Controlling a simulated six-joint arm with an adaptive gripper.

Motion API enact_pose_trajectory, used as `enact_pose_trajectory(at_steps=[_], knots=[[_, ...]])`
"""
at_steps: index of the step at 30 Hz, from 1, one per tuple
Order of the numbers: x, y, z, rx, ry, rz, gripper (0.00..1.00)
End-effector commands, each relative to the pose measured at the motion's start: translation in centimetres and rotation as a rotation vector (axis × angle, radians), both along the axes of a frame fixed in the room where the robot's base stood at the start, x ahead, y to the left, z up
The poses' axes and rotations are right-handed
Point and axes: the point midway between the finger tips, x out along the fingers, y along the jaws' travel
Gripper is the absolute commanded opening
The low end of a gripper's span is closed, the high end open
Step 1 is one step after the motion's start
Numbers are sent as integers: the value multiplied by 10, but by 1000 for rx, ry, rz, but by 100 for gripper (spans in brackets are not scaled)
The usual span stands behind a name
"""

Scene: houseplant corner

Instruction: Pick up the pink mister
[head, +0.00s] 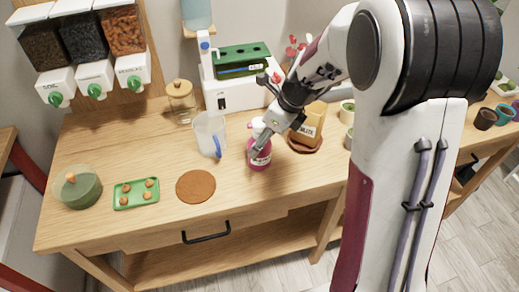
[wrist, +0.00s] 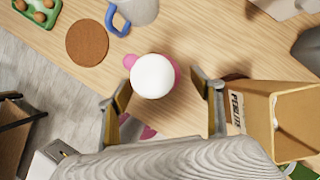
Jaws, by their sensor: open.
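The pink mister (head: 259,154) with a white top stands upright on the wooden table, in the middle of the head view. In the wrist view I look down on its round white top (wrist: 153,76), with pink body and a pink nozzle showing around it. My gripper (head: 265,135) is at the mister's upper part in the head view. In the wrist view my gripper (wrist: 160,88) is open, one finger on each side of the mister, with gaps visible on both sides. Part of the mister is hidden by the gripper in the head view.
A clear jug with blue handle (head: 209,134) stands left of the mister. A cork mat (head: 196,186) and a green tray (head: 136,193) lie farther left. A tan perlite container (wrist: 262,115) stands close on the right.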

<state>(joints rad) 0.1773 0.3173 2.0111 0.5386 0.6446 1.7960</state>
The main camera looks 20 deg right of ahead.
Motion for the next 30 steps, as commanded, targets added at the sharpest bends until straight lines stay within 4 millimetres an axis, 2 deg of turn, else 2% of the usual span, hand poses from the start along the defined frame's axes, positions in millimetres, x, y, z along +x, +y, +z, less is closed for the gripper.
enact_pose_trajectory(at_steps=[10,28,30], knots=[[10,10,-30,1,2,0,65],[11,10,-32,0,0,0,65],[11,10,-32,0,0,-1,47]])
